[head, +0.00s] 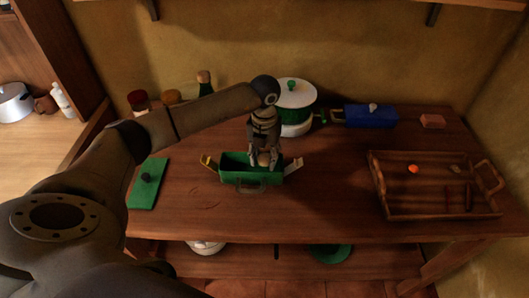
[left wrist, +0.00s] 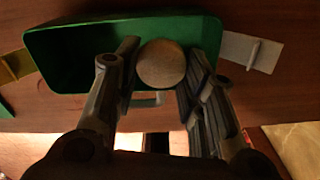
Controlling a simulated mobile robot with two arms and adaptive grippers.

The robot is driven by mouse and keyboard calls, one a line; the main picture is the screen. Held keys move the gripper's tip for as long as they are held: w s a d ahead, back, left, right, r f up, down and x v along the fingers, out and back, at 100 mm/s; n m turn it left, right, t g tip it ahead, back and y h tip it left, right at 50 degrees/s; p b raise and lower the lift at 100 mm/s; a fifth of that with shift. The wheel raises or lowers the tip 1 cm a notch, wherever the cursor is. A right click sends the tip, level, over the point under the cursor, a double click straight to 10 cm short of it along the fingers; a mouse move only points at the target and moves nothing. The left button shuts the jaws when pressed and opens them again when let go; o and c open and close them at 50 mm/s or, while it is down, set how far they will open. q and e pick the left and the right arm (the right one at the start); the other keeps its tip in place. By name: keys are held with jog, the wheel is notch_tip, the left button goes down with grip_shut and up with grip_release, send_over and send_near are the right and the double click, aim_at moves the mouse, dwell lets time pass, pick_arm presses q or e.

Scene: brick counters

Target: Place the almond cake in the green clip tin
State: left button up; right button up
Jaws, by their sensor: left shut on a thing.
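The green clip tin (head: 236,165) stands lidless on the wooden counter, its end clips folded outward. My left gripper (head: 264,159) points down at the right part of the tin. It is shut on the almond cake (head: 264,159), a small round tan piece. In the left wrist view the cake (left wrist: 161,64) sits between the fingers (left wrist: 160,75), over the tin's opening (left wrist: 70,60). I cannot tell whether it touches the tin's floor. My right gripper is not in view.
A wooden tray (head: 436,214) with small items stands at the right. A blue box (head: 371,116), a white-and-green pot (head: 296,95) and several jars (head: 170,97) stand at the back. The counter between tin and tray is clear.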

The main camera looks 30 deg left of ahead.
pick_arm(q)
jog(key=shift+f, duration=0.1)
jog(key=shift+f+b, duration=0.3)
jog(key=shift+b, duration=0.05)
jog(key=shift+s+f+b, duration=0.15)
jog(key=shift+f+b, duration=0.15)
jog(key=o, duration=0.6)
jog(key=shift+d, duration=0.1)
jog(key=shift+o, duration=1)
jog(key=shift+f, duration=0.2)
jog(key=shift+r, duration=0.25)
